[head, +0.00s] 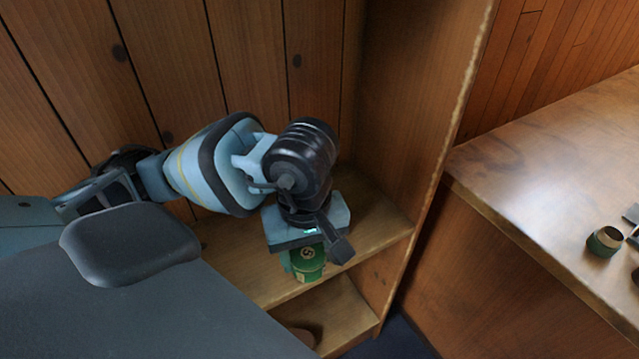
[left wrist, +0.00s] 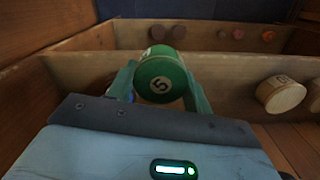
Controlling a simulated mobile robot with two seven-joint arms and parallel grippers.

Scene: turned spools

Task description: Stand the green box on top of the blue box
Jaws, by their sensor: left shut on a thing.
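The green box (head: 308,262) is a round green container with a pale label and a mark on its lid. My left gripper (head: 309,246) is shut on it at the shelf unit, over the front part of a shelf. In the left wrist view the green box (left wrist: 162,80) sits between the two fingers of my left gripper (left wrist: 160,90), its numbered lid facing the camera. A small patch of blue (left wrist: 132,97) shows beside the left finger; it may be part of the blue box, which is otherwise hidden. My right gripper is not in view.
A wooden shelf (head: 375,236) with a tall side panel (head: 405,110) surrounds the left arm. A pale round box (left wrist: 280,94) and several small round things (left wrist: 185,33) show in the left wrist view. A worktop (head: 545,165) at right holds a dark green round container (head: 604,242).

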